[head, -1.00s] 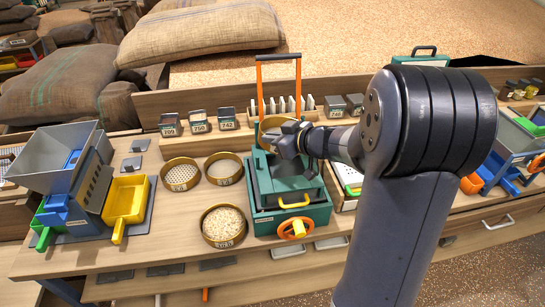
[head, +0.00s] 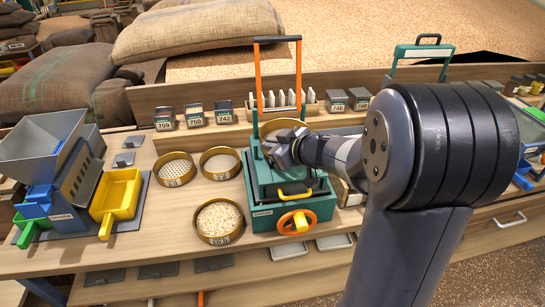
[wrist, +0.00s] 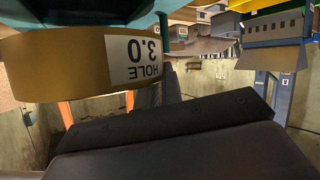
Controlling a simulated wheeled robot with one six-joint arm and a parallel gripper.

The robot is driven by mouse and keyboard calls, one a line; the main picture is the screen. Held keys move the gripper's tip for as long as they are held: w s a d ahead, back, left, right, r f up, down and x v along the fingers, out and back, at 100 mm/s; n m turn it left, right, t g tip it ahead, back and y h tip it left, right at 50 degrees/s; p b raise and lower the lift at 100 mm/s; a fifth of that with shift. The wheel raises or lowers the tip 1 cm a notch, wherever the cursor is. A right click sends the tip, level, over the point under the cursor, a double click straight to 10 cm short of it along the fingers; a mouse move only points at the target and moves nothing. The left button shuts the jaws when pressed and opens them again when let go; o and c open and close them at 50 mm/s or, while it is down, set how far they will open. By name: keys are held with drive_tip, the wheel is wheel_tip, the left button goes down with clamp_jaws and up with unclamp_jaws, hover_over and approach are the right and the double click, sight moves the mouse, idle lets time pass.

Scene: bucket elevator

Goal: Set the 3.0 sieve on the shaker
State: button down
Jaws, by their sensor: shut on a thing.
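The 3.0 sieve is a brass ring (head: 290,124), at the rear of the green shaker (head: 262,205) in the head view. In the wrist view its wall (wrist: 60,65) carries an upside-down label reading HOLE 3.0 (wrist: 138,60). My gripper (head: 280,148) is shut on this sieve, above the shaker's deck. My gripper's dark fingers (wrist: 165,130) fill the lower wrist view. The shaker has a tall orange-and-green frame, a yellow handle and an orange handwheel in front. My gripper hides part of the deck, and I cannot tell whether the sieve touches the shaker.
Two brass sieves (head: 176,169) (head: 220,163) and one filled with pale grain (head: 219,220) stand left of the shaker. A hopper machine (head: 50,165) with a yellow tray (head: 117,198) is at far left. Small labelled boxes (head: 194,115) line the back ledge.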

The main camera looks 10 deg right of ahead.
drive_tip(key=shift+f+b, duration=0.3)
drive_tip(key=shift+f, duration=1.15)
drive_tip(key=shift+f, duration=0.3)
drive_tip(key=c, duration=1.6)
unclamp_jaws()
drive_tip(key=shift+o, duration=0.2)
drive_tip(key=shift+r, duration=0.1)
drive_tip(key=shift+r, duration=0.4)
drive_tip(key=p+v, duration=0.2)
drive_tip(key=v, duration=1)
drive_tip(key=shift+f, duration=0.2)
